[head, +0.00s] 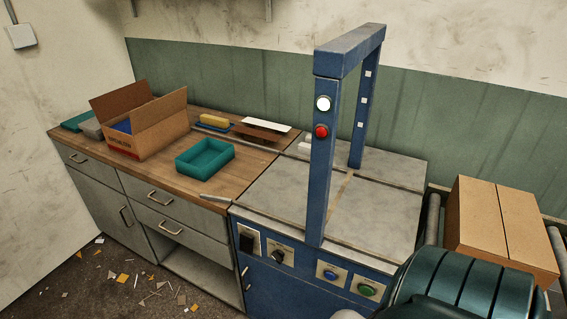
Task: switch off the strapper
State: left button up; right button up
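The strapper (318,220) is a blue machine with a grey top and a tall blue arch (320,180). Its front carries a black rocker switch (247,242) on a light plate at the left, a black rotary knob (279,256), a blue button (331,275) and a green button (367,290). A white round button or lamp (323,103) and a red one (321,131) sit on the arch post. The rocker's position is too small to tell. Neither of my grippers is in view.
A wooden bench (245,178) at the left holds an open cardboard box (140,122), a teal tray (205,158) and flat pieces. A closed carton (500,225) stands on rollers at the right. Scraps litter the floor at lower left. The strapper's top is mostly clear.

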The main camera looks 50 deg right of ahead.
aim_at(246, 241)
jog(key=z, duration=1.15)
